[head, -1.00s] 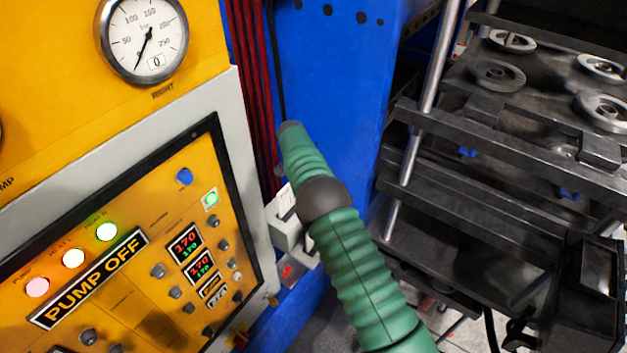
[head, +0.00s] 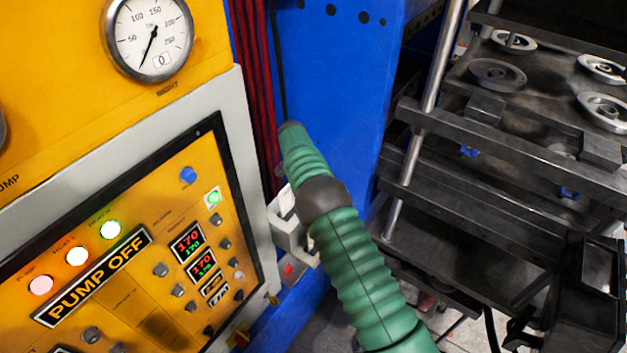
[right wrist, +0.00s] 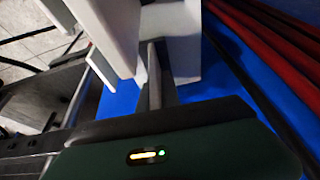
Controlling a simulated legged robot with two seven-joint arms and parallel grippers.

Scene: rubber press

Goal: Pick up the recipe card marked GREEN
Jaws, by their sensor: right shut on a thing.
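My right arm comes up from the bottom in the head view and hides most of its gripper there. In the right wrist view my right gripper (right wrist: 155,75) is at pale grey-white pieces and is shut on a pale thing, probably a card. No marking reads on it, so I cannot tell whether it is the GREEN card. In the head view a small white card-like piece (head: 284,199) stands at a pale grey holder (head: 288,228), left of my arm. My left gripper is not in view.
The yellow control panel (head: 130,290) with a PUMP OFF label and a gauge (head: 150,38) stands at left. Red cables (head: 255,90) run down a blue column (head: 335,90). The dark press plates (head: 480,170) are at right. Floor shows below.

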